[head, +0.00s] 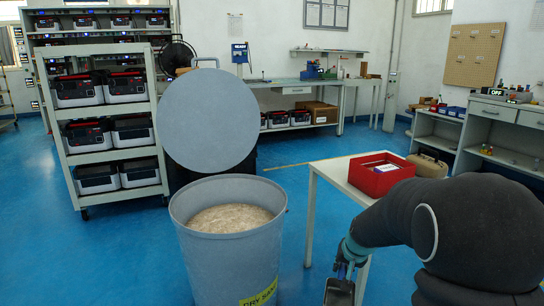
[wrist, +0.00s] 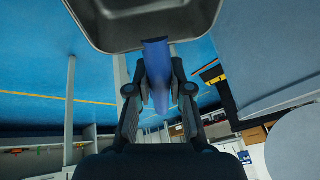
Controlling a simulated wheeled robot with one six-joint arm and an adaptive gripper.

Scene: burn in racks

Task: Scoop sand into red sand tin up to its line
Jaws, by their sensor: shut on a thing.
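A grey bin (head: 225,262) stands on the floor at the centre, filled with pale sand (head: 230,218). Its round lid (head: 208,120) stands raised behind the opening. The red sand tin (head: 382,174) sits on a white table right of the bin; a white and blue item shows inside it. Its line and any sand in it cannot be made out. My gripper (head: 346,258) is right of the bin, in front of the table. In the wrist view my gripper (wrist: 159,90) is shut on the blue handle (wrist: 157,75) of a dark metal scoop (wrist: 145,22). The scoop's visible inside looks empty.
The white table (head: 337,172) stands close to the bin's right side. A battery rack (head: 105,130) is at the left, and a workbench (head: 300,83) runs along the back wall. Grey desks (head: 498,137) stand at the right. Blue floor is open behind the table.

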